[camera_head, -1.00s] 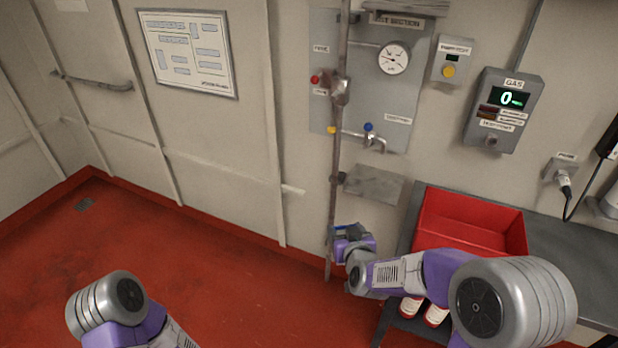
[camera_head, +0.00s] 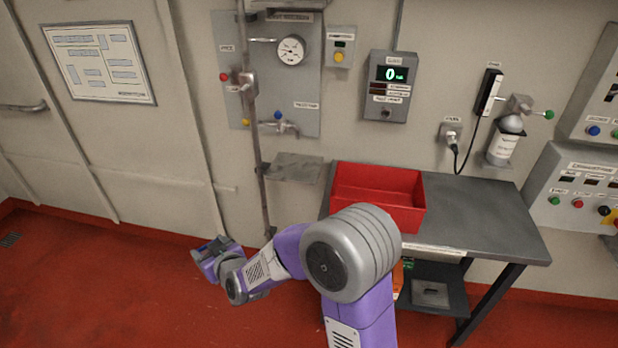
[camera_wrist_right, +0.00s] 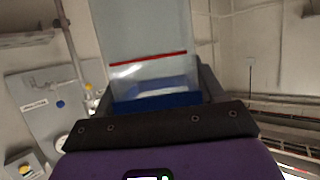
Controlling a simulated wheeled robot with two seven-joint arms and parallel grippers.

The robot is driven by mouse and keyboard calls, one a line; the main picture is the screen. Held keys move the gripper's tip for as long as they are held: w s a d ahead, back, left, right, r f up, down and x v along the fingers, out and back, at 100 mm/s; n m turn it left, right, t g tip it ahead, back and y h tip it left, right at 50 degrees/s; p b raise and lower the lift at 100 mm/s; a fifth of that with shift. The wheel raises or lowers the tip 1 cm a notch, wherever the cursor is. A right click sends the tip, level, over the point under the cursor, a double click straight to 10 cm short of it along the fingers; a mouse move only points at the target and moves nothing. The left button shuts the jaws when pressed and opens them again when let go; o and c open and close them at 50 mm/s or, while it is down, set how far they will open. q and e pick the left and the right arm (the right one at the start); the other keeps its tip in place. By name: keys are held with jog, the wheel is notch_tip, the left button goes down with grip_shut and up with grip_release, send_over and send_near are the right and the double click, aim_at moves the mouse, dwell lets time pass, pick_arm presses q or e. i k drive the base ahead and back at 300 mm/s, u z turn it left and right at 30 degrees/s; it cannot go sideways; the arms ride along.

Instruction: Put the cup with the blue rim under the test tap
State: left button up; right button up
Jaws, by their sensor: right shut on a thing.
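My right gripper (camera_head: 206,254) is shut on a clear cup. In the right wrist view the cup (camera_wrist_right: 150,72) stands between the two dark fingers, with a red line across its wall and a blue band at the end nearest the palm. In the head view the cup is mostly hidden by the gripper; only some blue shows. The test tap (camera_head: 288,127), with a blue knob, is on the grey wall panel, up and right of the gripper. Below the tap, a small bare grey shelf (camera_head: 293,168) juts from the wall. My left gripper is out of view.
A vertical pipe (camera_head: 256,150) runs down the wall beside the tap panel. A red crate (camera_head: 378,222) stands on the grey bench (camera_head: 480,205) at right. A gas meter (camera_head: 389,86) hangs above it. Open red floor lies at left.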

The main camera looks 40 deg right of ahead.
aim_at(297, 164)
jog(key=k, duration=0.4)
jog(key=z, duration=0.7)
